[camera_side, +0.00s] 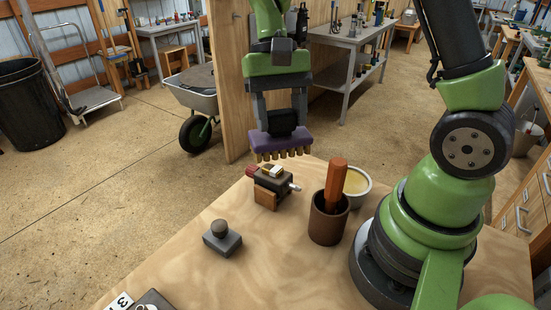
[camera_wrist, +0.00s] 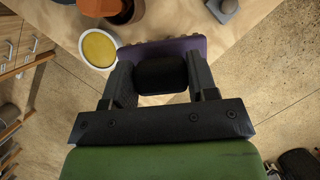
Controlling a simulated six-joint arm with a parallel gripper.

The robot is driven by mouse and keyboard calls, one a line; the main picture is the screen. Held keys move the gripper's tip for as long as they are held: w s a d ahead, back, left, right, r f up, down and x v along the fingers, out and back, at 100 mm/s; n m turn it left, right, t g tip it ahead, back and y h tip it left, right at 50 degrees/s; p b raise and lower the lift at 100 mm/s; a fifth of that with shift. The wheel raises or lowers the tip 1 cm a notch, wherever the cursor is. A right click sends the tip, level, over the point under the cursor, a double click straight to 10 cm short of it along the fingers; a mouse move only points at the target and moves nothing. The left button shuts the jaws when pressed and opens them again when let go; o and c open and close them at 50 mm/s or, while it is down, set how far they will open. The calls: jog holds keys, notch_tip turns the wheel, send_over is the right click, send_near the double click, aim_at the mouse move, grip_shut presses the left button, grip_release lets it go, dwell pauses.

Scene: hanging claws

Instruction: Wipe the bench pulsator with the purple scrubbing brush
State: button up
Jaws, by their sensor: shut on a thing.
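My gripper (camera_side: 281,122) is shut on the black grip of the purple scrubbing brush (camera_side: 268,142) and holds it in the air, with its tan bristles pointing down. In the wrist view the purple brush (camera_wrist: 193,45) shows beyond the fingers. A small dark block with a red end, a metal stub and a brown base, likely the bench pulsator (camera_side: 270,187), sits on the bench just below the bristles in the side view. A gap shows between bristles and block. In the wrist view the brush and gripper hide the block.
A brown cup with an orange-brown handle (camera_side: 335,185) in it stands right of the block. A bowl of yellow stuff (camera_side: 357,184) is behind the cup. A grey block with a round knob (camera_side: 221,238) stands front left. The bench (camera_side: 270,260) is clear between them.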

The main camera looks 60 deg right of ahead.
aim_at(286, 132)
jog(key=d, duration=0.1)
jog(key=d+m, duration=0.1)
jog(key=shift+w+d+r, duration=0.25)
jog(key=shift+d+r, duration=0.05)
jog(key=shift+r, duration=0.05)
jog(key=shift+f, duration=2.65)
jog(key=shift+w+f, duration=0.35)
jog(key=shift+f, duration=0.4)
jog(key=shift+w+f, duration=0.3)
jog(key=shift+f, duration=0.4)
jog(key=shift+c, duration=0.3)
jog(key=shift+w, duration=2.25)
jog(key=shift+s, duration=2.85)
jog(key=shift+r, duration=4.25)
